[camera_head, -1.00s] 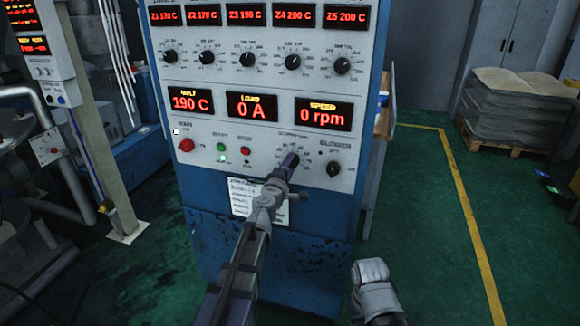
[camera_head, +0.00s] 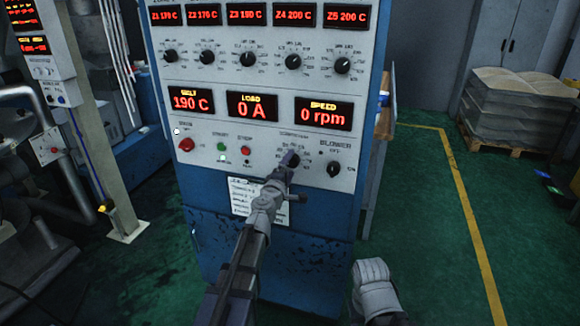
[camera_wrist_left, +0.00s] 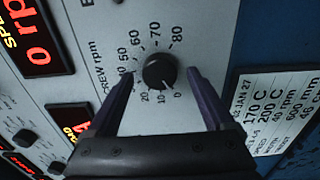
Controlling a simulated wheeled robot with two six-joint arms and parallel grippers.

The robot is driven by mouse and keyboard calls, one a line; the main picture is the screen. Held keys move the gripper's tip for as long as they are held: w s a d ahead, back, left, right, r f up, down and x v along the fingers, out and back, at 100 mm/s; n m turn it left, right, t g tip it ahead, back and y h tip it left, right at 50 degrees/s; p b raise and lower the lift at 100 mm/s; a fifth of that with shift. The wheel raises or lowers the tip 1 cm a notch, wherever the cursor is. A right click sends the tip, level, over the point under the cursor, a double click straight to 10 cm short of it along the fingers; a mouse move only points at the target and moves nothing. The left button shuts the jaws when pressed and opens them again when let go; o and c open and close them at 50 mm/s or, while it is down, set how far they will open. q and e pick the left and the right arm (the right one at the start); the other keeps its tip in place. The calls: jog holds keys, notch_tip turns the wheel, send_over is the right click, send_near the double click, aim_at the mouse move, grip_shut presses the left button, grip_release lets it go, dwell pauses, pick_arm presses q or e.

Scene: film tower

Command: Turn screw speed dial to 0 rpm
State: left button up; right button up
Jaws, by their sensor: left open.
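The screw speed dial (camera_wrist_left: 159,72) is a round black knob on the panel, ringed by a scale from 0 to 80 in the left wrist view. The exact direction of its pointer is hard to make out; a faint mark shows near its lower side. My left gripper (camera_wrist_left: 160,78) is open, with one purple finger on each side of the knob and gaps visible beside it. In the head view, my left gripper (camera_head: 287,162) reaches up to the dial and partly covers it. The speed display (camera_head: 323,114) reads 0 rpm. My right gripper's fingers do not show.
Close by are the blower knob (camera_head: 334,168), the red stop button (camera_head: 245,151), the green start button (camera_head: 221,147) and a larger red button (camera_head: 186,144). A white paper label (camera_head: 240,195) is below. Green floor (camera_head: 425,220) lies open to the right.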

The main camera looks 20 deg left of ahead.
pick_arm(q)
jog(key=s, duration=0.7)
jog(key=shift+a, duration=0.1)
